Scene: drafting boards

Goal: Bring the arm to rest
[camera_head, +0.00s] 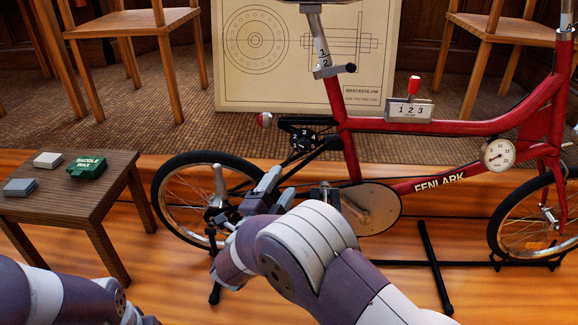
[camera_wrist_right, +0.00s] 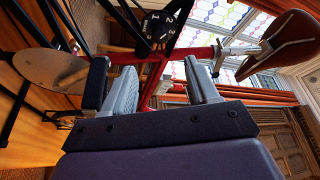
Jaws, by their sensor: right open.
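My right gripper (camera_head: 276,188) is in front of the rear part of a red bicycle (camera_head: 440,183), left of its round chain disc (camera_head: 372,208). In the right wrist view the two grey fingers of my right gripper (camera_wrist_right: 163,88) stand apart with nothing held between them. Through the gap the red bicycle frame (camera_wrist_right: 152,82) shows farther off. A black dial with numbers (camera_wrist_right: 158,28) lies beyond the fingertips; it also shows in the head view (camera_head: 301,136). My left arm (camera_head: 65,297) shows at the lower left; its gripper is out of view.
A drawing board (camera_head: 235,85) and chairs stand behind. Open floor (camera_head: 180,270) lies left of my right arm.

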